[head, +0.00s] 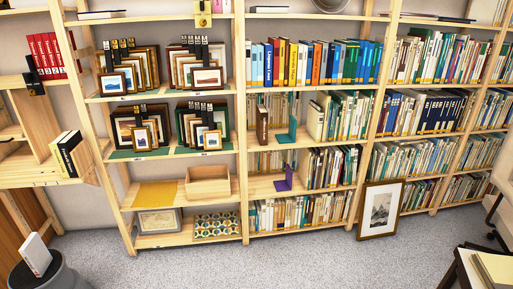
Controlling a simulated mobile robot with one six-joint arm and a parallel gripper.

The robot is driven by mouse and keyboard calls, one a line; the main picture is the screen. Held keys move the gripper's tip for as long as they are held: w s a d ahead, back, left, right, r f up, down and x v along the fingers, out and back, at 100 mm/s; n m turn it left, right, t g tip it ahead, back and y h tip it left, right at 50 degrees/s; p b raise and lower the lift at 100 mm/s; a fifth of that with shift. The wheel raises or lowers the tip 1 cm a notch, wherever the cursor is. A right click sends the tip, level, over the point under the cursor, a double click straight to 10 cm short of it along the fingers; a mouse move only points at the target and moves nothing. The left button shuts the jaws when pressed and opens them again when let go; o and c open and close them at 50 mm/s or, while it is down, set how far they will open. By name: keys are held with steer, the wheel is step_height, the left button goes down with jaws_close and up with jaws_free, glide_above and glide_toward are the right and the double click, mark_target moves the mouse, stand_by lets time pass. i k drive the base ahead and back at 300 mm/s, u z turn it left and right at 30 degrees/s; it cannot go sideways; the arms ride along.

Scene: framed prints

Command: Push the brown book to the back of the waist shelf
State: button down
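A brown book (262,125) stands upright at the left end of a middle-height shelf (279,142) in the central bay. Its foot is close to the shelf's front edge; whether it overhangs is too small to tell. A green bookend (293,130) stands to its right, with a gap between them. Pale books stand behind in the same compartment, partly hidden. No label marks which board is the waist shelf. My gripper is not in view.
A purple bookend (284,181) stands one shelf below. A framed print (380,209) leans against the shelving on the floor. A white book rests on a grey round stand (62,277) at lower left. A table corner (462,268) is at lower right. The carpet (270,262) between is clear.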

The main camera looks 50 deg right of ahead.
mark_target(262, 113)
steer(key=z, duration=0.15)
steer(key=i, duration=0.95)
steer(key=u, duration=0.1)
